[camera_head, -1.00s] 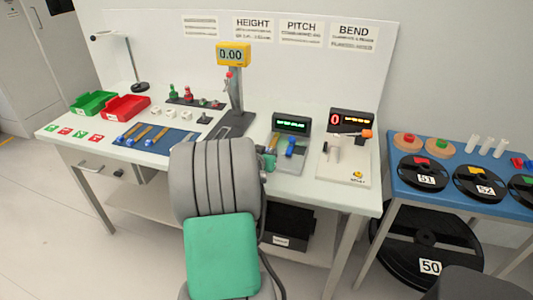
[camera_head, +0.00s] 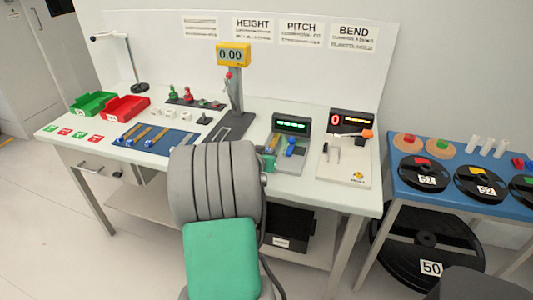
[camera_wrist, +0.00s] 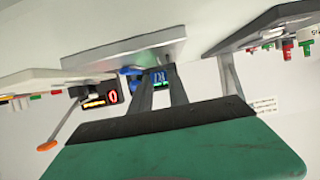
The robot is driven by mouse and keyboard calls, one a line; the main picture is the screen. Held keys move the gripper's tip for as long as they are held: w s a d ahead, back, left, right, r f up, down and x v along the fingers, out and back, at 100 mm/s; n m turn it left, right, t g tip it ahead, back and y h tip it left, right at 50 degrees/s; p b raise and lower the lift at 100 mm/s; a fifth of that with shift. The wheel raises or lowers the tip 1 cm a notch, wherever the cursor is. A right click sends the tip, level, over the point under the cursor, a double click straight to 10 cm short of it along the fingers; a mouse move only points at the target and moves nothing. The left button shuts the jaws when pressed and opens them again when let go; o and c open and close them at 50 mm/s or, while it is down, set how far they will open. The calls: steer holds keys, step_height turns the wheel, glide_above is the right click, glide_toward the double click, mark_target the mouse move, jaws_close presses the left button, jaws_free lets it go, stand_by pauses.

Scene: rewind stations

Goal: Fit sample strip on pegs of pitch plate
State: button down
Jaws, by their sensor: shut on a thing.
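My gripper (camera_head: 268,160) is at the pitch station, mostly hidden behind my own arm in the head view. In the wrist view its two fingers (camera_wrist: 161,88) are shut on a small blue-ended piece, seemingly the sample strip (camera_wrist: 158,77). A tan length of strip (camera_head: 272,143) shows just beyond the gripper in the head view. The pitch plate (camera_head: 290,166) is a grey base with a blue part (camera_head: 291,147) on it and a green-lit display (camera_head: 291,124) behind. The pegs cannot be made out, nor whether the strip touches them.
Several blue-ended strips lie on a blue mat (camera_head: 183,148) at left. The height gauge (camera_head: 234,100) stands left of the pitch station. The bend station (camera_head: 345,172), with an orange-tipped lever (camera_head: 366,133), stands close on the right. A blue table (camera_head: 400,190) with reels is further right.

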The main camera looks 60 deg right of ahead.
steer(key=shift+f+b, duration=1.2)
steer(key=shift+b, duration=0.15)
steer(key=c, duration=1.2)
jaws_free()
steer(key=v, duration=0.7)
steer(key=shift+a+r, duration=0.25)
steer(key=shift+a, duration=0.1)
